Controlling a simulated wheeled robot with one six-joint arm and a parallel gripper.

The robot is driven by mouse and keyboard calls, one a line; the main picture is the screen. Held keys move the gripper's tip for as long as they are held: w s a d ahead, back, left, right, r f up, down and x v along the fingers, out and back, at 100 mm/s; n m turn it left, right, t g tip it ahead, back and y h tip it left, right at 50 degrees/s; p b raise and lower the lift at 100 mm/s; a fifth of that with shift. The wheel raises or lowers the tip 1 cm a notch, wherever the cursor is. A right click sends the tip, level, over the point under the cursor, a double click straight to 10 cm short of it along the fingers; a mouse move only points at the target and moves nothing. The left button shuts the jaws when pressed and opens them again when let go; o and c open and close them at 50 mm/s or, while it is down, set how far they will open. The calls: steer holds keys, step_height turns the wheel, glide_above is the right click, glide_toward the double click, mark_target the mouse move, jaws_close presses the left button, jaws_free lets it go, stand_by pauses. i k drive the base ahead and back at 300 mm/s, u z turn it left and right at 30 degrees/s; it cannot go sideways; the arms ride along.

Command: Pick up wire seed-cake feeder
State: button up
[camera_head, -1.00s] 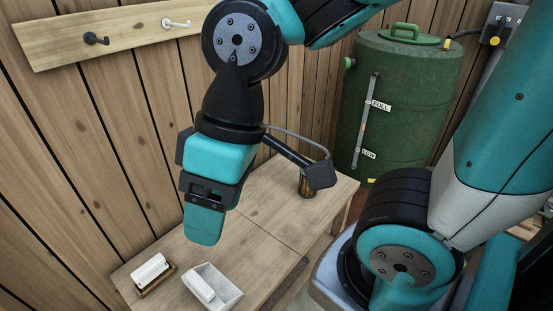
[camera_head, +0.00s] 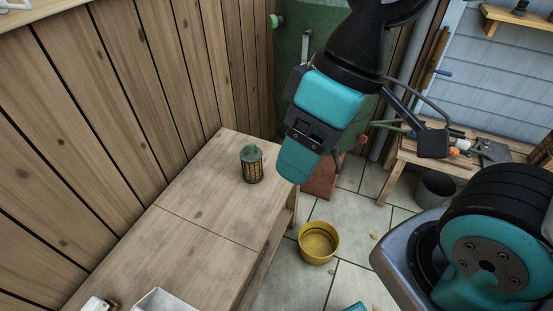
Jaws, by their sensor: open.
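The wire seed-cake feeder (camera_head: 253,168) stands upright on the wooden bench (camera_head: 215,205), near its far end. It is a small cylinder with dark wire mesh, a yellowish filling and a green cap. My gripper (camera_head: 296,165) hangs in the air to the right of the feeder in the picture, apart from it. My gripper is open and holds nothing that I can see. The gap between its fingers is mostly hidden from this angle.
A white tray (camera_head: 163,301) sits at the bench's near end. A yellow bucket (camera_head: 319,241) stands on the tiled floor right of the bench. A wooden plank wall (camera_head: 110,110) borders the bench on the left. A second bench with tools (camera_head: 455,160) is at the right. The bench around the feeder is clear.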

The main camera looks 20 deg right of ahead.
mark_target(251, 156)
steer(key=u, duration=0.05)
steer(key=k, duration=1.15)
steer(key=z, duration=1.15)
steer(key=i, duration=1.25)
steer(key=u, duration=0.65)
steer(key=i, duration=0.55)
steer(key=u, duration=0.7)
